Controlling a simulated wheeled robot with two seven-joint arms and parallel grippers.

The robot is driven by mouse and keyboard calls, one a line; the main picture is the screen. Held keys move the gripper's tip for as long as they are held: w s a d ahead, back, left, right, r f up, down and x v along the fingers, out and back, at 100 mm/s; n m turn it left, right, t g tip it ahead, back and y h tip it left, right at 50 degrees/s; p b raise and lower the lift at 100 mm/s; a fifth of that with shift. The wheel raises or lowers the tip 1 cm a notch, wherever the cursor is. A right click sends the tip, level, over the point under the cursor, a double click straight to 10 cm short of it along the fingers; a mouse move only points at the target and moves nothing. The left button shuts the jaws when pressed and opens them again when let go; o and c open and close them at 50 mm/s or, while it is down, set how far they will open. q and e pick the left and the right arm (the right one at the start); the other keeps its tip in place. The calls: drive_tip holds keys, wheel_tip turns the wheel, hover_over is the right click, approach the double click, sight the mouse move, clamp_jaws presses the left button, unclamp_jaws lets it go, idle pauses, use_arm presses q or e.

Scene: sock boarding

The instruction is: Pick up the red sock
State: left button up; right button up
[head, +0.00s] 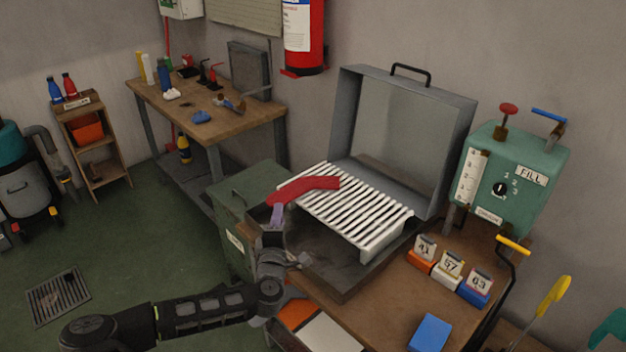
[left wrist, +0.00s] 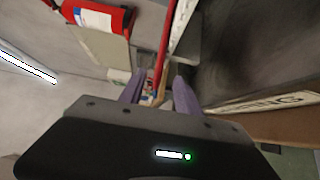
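The red sock (head: 312,187) lies across the upper left part of a white slatted rack (head: 365,218). Its left end bends down past the rack's left edge. My left gripper (head: 277,209) is just below that end in the head view, its purple fingers pointing up. I cannot tell whether a fingertip touches the sock. My right gripper is in neither view.
An open grey lid (head: 400,125) stands behind the rack. A green control box (head: 510,180) is at the right, with numbered blocks (head: 448,270) in front. A green cabinet (head: 238,200) stands left of the rack. A workbench (head: 235,115) is farther back.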

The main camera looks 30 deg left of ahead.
sight(284, 188)
use_arm(q)
drive_tip(key=shift+w, duration=0.3)
drive_tip(key=shift+s, duration=0.15)
drive_tip(key=shift+x, duration=1.35)
drive_tip(key=p+x, duration=0.1)
drive_tip(key=x, duration=0.4)
drive_tip(key=shift+r, duration=0.1)
